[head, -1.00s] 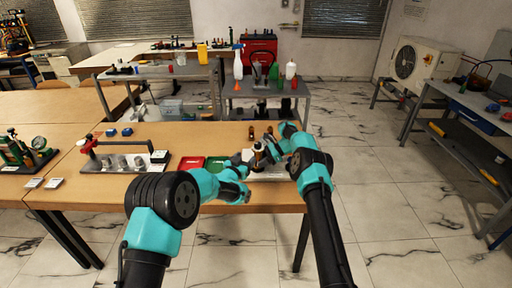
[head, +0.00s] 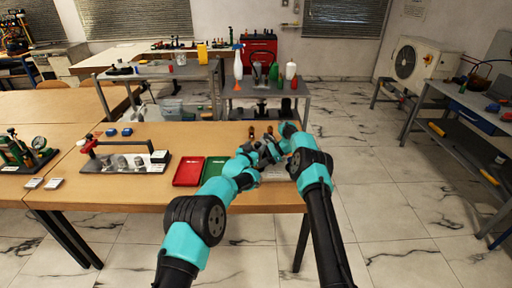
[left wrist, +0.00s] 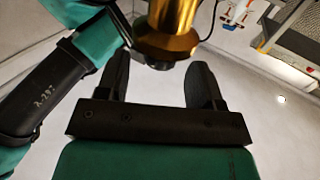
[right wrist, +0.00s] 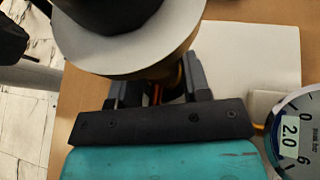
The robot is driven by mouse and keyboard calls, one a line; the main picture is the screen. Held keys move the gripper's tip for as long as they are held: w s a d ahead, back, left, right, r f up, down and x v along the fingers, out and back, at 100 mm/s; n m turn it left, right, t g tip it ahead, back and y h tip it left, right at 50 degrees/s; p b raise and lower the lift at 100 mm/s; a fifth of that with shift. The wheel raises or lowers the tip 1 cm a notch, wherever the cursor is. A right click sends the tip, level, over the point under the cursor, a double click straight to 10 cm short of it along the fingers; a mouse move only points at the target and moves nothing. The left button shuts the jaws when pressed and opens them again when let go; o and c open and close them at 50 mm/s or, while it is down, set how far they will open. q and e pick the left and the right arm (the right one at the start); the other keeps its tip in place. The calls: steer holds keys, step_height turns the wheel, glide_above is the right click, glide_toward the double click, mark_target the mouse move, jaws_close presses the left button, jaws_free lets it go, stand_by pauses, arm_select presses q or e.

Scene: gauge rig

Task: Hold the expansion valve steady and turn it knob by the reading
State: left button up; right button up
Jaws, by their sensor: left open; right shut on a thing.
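The expansion valve shows in the left wrist view as a brass body (left wrist: 174,22) with a black round end (left wrist: 160,52). In the right wrist view its wide round top (right wrist: 130,45) hides part of the right fingers. My right gripper (right wrist: 160,88) is shut on the valve beneath that top. In the head view the grippers mostly hide the valve.
A rig with a red-ended lever (head: 122,160) stands farther left. Two small brown items (head: 251,132) are behind the grippers. The table's right edge is close.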

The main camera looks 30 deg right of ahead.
arm_select(q)
steer(key=shift+w+d, duration=0.3)
steer(key=shift+d, duration=0.15)
steer(key=shift+c, duration=0.2)
steer(key=c, duration=0.9)
